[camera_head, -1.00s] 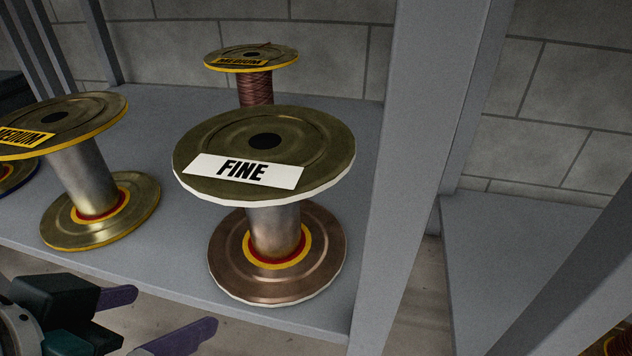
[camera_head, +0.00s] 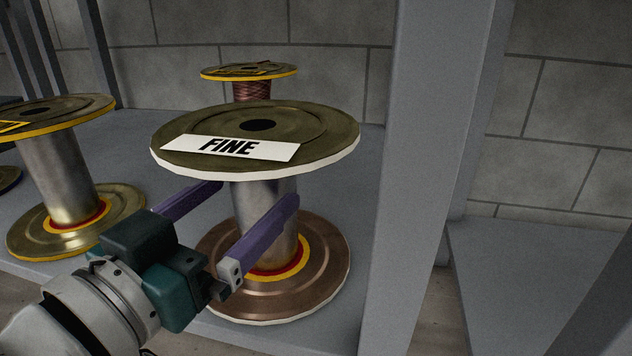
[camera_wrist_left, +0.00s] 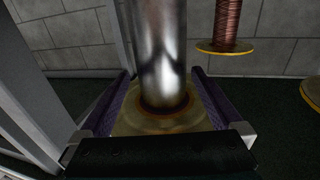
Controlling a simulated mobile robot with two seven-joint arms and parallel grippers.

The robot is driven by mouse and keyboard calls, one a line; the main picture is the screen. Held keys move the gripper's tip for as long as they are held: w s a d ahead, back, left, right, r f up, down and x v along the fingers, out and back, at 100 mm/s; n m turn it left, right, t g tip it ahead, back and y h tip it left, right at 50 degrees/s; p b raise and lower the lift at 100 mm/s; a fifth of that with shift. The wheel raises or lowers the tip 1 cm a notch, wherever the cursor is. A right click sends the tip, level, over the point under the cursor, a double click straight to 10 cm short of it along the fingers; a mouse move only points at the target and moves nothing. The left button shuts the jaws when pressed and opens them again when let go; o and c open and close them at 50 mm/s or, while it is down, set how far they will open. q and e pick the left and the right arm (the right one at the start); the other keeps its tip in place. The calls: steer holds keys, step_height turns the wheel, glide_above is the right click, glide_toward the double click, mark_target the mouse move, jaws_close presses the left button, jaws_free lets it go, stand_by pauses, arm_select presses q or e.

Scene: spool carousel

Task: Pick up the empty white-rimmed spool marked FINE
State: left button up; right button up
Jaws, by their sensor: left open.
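The FINE spool (camera_head: 255,135) stands upright on the grey shelf, with white-edged flanges, a white FINE label on top and a bare metal core. My left gripper (camera_head: 252,208) reaches in from the left at core height, below the top flange. Its purple fingers are open, one on either side of the core. In the left wrist view the bare core (camera_wrist_left: 163,55) stands between the two fingers (camera_wrist_left: 165,100), with visible room beside each. My right gripper is not in view.
A yellow-rimmed spool (camera_head: 62,180) with a bare core stands to the left. A yellow-rimmed MEDIUM spool wound with copper wire (camera_head: 252,90) stands behind. A grey upright post (camera_head: 415,150) rises close on the right. A block wall is at the back.

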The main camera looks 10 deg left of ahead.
arm_select(q)
steer(key=b+x, duration=0.1)
steer(key=x, duration=0.1)
steer(key=f+b+x, duration=0.1)
steer(key=b+x, duration=0.1)
steer(key=shift+w, duration=0.2)
steer(key=shift+w+r, duration=0.15)
steer(key=shift+w, duration=0.1)
steer(key=shift+s, duration=0.15)
steer(key=shift+c, duration=1.2)
jaws_close()
steer(key=shift+r, duration=0.2)
